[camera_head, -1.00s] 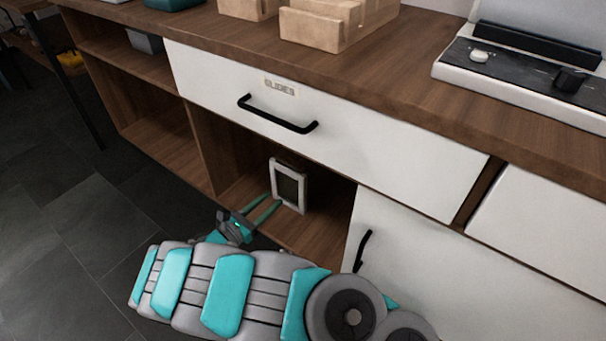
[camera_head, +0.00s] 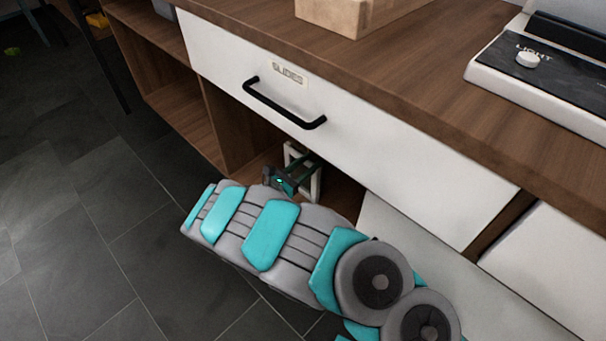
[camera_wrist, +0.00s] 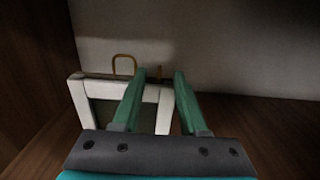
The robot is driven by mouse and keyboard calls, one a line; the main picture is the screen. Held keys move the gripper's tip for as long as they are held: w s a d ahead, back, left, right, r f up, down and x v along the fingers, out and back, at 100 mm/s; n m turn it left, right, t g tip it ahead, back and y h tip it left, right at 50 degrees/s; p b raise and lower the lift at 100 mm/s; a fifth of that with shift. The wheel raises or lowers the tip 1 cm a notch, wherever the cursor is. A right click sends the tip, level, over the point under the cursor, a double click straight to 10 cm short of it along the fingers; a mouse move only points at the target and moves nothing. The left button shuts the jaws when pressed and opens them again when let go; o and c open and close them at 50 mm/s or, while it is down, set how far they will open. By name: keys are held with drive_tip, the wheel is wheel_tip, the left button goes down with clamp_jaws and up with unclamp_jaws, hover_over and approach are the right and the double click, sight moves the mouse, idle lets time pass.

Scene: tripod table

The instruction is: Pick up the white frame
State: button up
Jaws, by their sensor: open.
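The white frame (camera_head: 316,186) stands upright in the open cubby below the drawer, partly hidden behind my gripper (camera_head: 309,168). In the wrist view the white frame (camera_wrist: 78,98) has a dark panel inside and a brass-coloured loop (camera_wrist: 124,62) at its top. My gripper (camera_wrist: 160,75) is open there, its two green fingers reaching past the frame's top edge. The left finger crosses in front of the panel, and the right finger is just outside the frame's right side. That right side lies between the fingers; contact cannot be told.
The closed white drawer (camera_head: 340,132) with a black handle (camera_head: 283,108) is right above the cubby. The cubby has a wooden side wall (camera_wrist: 25,75) at left and a pale back wall (camera_wrist: 225,45). A white front (camera_head: 430,262) is at right. Dark floor (camera_head: 80,230) lies open at left.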

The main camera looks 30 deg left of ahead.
drive_tip(key=shift+w+d, duration=0.15)
drive_tip(key=shift+w, duration=0.25)
clamp_jaws()
idle(1.2)
